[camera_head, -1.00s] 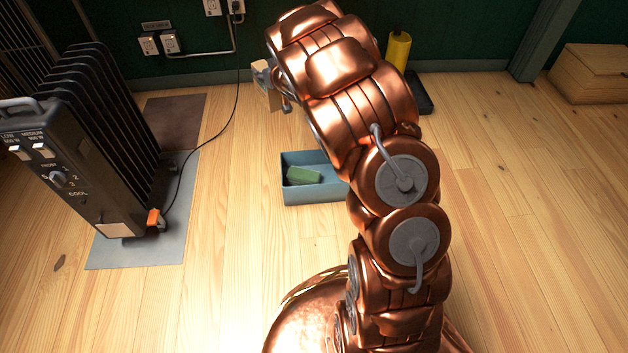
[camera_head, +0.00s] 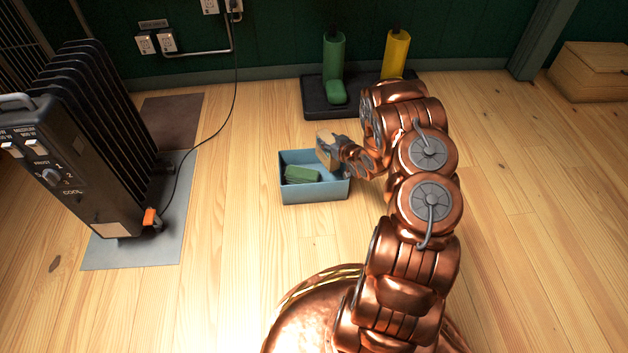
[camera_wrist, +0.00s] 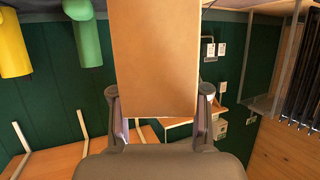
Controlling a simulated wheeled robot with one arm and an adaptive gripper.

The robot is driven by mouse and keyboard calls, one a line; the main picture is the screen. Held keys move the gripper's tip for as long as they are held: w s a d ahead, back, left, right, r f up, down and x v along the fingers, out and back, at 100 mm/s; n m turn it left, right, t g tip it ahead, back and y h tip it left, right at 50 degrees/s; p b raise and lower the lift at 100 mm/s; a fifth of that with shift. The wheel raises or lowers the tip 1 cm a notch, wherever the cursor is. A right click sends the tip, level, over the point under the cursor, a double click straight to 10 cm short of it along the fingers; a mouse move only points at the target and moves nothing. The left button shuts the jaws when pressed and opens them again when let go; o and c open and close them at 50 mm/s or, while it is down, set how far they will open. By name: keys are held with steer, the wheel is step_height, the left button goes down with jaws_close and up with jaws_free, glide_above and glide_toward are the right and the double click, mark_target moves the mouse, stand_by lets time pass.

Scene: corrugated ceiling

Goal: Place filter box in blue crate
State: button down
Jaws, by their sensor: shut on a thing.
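The filter box appears as a plain tan box (camera_head: 324,146), partly covered by my gripper in the head view. It also fills the upper middle of the wrist view (camera_wrist: 155,50). My gripper (camera_head: 336,148) is shut on it, with one finger on either side in the wrist view (camera_wrist: 159,98). The blue crate (camera_head: 316,192) stands on the floor, open at the top. The filter box overlaps the crate's back right part in the head view; I cannot tell whether its lower end is below the rim.
A green block (camera_head: 301,174) lies in the crate's left part. A dark base (camera_head: 314,98) with green (camera_head: 334,55) and yellow (camera_head: 396,54) posts stands behind. A black heater (camera_head: 95,150) on a grey mat (camera_head: 130,252) stands left, its cable trailing. Floor before the crate is clear.

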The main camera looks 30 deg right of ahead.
mark_target(328, 160)
steer(key=shift+s+f+b, duration=0.15)
steer(key=shift+f+b, duration=1.95)
steer(key=shift+f, duration=3.05)
steer(key=shift+f, duration=0.15)
steer(key=c, duration=0.6)
jaws_free()
steer(key=shift+o, duration=0.2)
